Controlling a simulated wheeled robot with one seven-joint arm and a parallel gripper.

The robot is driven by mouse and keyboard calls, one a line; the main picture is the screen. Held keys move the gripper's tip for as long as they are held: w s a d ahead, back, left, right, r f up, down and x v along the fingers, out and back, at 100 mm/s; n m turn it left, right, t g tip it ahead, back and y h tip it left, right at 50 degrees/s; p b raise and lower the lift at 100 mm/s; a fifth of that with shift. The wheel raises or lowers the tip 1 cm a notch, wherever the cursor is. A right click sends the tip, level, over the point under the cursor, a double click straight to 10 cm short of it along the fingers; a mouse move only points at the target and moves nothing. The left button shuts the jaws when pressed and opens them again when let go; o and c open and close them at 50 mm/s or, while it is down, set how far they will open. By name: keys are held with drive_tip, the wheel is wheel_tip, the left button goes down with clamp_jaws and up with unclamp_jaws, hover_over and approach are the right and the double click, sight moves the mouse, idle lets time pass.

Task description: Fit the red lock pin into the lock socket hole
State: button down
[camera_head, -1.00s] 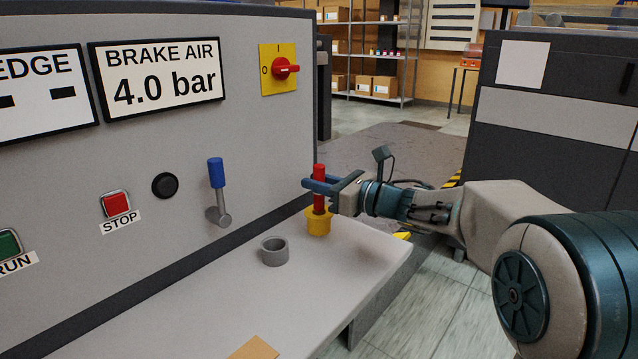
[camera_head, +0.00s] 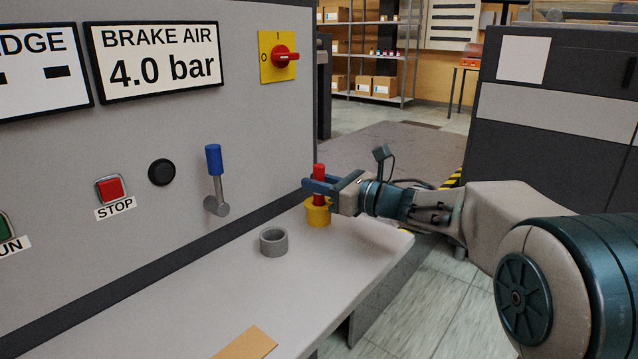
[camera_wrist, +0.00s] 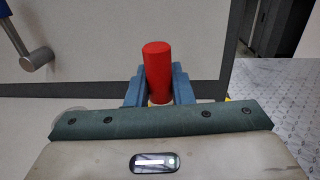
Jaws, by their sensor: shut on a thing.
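The red lock pin (camera_head: 319,172) stands upright between the fingers of my gripper (camera_head: 322,187), which is shut on it. In the wrist view, the pin (camera_wrist: 157,68) rises between the two blue fingers of my gripper (camera_wrist: 157,92). The yellow collar (camera_head: 318,216) stands on the bench directly below the pin, and the pin's lower end meets or enters its top. The fingers sit just above the collar. How deep the pin's end is, and the hole itself, are hidden. A grey open ring (camera_head: 273,242) stands apart to the left; I cannot tell which is the lock socket.
The grey panel (camera_head: 262,130) rises behind the bench top (camera_head: 225,305), with a blue-handled lever (camera_head: 214,165) and a red stop button (camera_head: 110,188) left of the gripper. A tan card (camera_head: 246,343) lies near the front. The bench between card and ring is clear.

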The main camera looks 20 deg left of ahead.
drive_tip(key=shift+f+b, duration=1.25)
drive_tip(key=shift+b, duration=0.1)
drive_tip(key=c, duration=1.2)
unclamp_jaws()
drive_tip(key=shift+d+r, duration=0.1)
drive_tip(key=p+v, duration=0.2)
drive_tip(key=v, duration=1.1)
drive_tip(key=shift+s+d+p, duration=0.15)
drive_tip(key=shift+d+p, duration=0.15)
